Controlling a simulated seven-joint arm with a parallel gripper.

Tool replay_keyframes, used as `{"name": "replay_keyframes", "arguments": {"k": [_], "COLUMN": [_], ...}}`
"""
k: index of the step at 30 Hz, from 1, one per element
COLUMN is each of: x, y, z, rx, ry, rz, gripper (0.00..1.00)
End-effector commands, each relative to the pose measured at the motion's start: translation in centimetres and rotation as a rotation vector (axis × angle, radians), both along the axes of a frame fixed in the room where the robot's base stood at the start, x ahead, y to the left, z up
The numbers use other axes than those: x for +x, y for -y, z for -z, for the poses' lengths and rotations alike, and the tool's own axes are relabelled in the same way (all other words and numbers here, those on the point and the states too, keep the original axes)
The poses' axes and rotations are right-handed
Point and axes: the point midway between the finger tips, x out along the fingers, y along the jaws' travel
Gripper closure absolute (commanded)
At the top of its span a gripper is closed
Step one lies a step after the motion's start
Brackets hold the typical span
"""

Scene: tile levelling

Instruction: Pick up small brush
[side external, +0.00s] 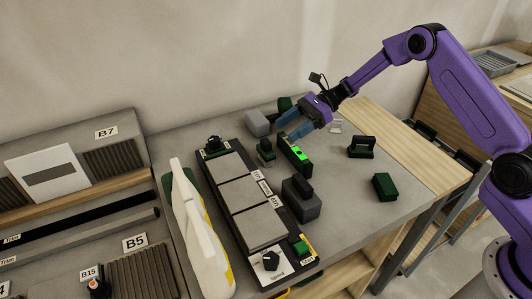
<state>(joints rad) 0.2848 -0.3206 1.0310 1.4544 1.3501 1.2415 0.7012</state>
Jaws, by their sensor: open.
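My gripper (286,126), with blue fingers, is open above the back middle of the grey table. It is just behind a dark level-like tool (294,155) with a bright green display. A small dark green piece (266,151) with a raised top stands left of that tool, below and left of the fingers. It may be the small brush, but it is too small to tell. Another dark green object (285,103) sits behind the fingers, partly hidden. I see nothing between the fingers.
A dark tray (221,203) holds several grey tiles. A grey block (257,123) stands at the back. A handled block (301,204) is in front. A dark handled tool (362,149) and a green block (384,186) lie right.

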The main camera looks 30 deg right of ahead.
Motion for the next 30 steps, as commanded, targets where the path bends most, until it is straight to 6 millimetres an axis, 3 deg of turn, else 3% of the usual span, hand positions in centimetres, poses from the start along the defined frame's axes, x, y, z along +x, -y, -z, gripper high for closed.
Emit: {"name": "replay_keyframes", "arguments": {"k": [11, 20, 27, 28, 30], "x": [-0.1, -0.2, -0.2, -0.2, -0.2], "y": [-2.4, -6.1, -6.4, -6.4, -6.4], "z": [0.8, 2.0, 2.1, 2.1, 2.1], "rx": [0.0, 0.0, 0.0, 0.0, 0.0], "ry": [0.001, 0.001, 0.001, 0.001, 0.001], "rz": [-0.003, -0.003, 0.001, 0.0, 0.0], "gripper": [0.36, 0.36, 0.36, 0.39, 0.62]}}
